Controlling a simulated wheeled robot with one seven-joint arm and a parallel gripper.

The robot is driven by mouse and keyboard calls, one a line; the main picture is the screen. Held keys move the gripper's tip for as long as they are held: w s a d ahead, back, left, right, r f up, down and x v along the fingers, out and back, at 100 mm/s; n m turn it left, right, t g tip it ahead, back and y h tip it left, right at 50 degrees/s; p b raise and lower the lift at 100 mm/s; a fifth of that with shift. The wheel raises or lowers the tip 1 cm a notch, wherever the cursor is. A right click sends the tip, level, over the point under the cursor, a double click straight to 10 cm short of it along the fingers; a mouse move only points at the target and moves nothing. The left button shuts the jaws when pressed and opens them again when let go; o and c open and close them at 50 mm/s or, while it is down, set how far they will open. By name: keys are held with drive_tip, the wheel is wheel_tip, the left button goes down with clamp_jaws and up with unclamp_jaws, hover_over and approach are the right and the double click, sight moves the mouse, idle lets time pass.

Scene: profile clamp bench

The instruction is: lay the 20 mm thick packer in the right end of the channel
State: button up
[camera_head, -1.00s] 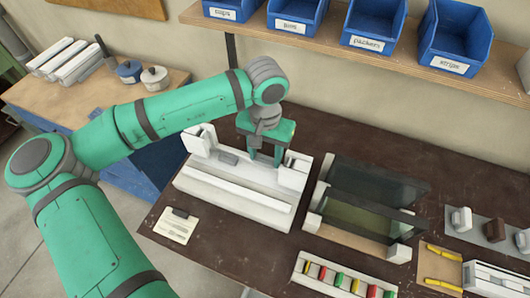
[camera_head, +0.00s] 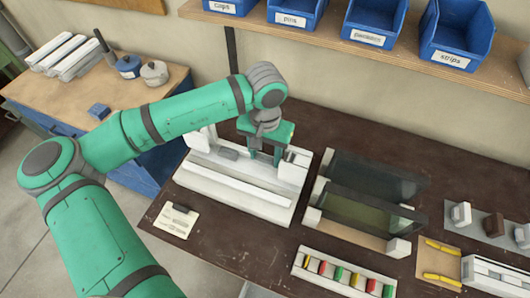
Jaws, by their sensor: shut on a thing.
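The white channel fixture (camera_head: 233,188) lies on the dark bench, with a long pale bar along its front. My gripper (camera_head: 265,160) points down over the rear part of the fixture, toward its right end. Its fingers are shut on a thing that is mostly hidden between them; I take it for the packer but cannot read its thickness. A grey block (camera_head: 228,153) sits in the channel left of the fingers. A small grey part (camera_head: 290,156) shows at the right end block. I cannot tell whether the held piece touches the channel floor.
A rack with dark upright panels (camera_head: 370,190) stands right of the fixture. A tray of coloured pieces (camera_head: 340,272) lies in front of it. A label card (camera_head: 176,220) lies at the front left. Blue bins (camera_head: 378,25) stand on the shelf (camera_head: 320,42) behind.

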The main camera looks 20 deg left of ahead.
sight(265, 159)
drive_tip(key=shift+f, duration=1.65)
drive_tip(key=o, duration=1.1)
drive_tip(key=shift+r, duration=0.15)
drive_tip(key=shift+r, duration=3.9)
drive_tip(key=shift+f, duration=0.15)
drive_tip(key=shift+f, duration=3.2)
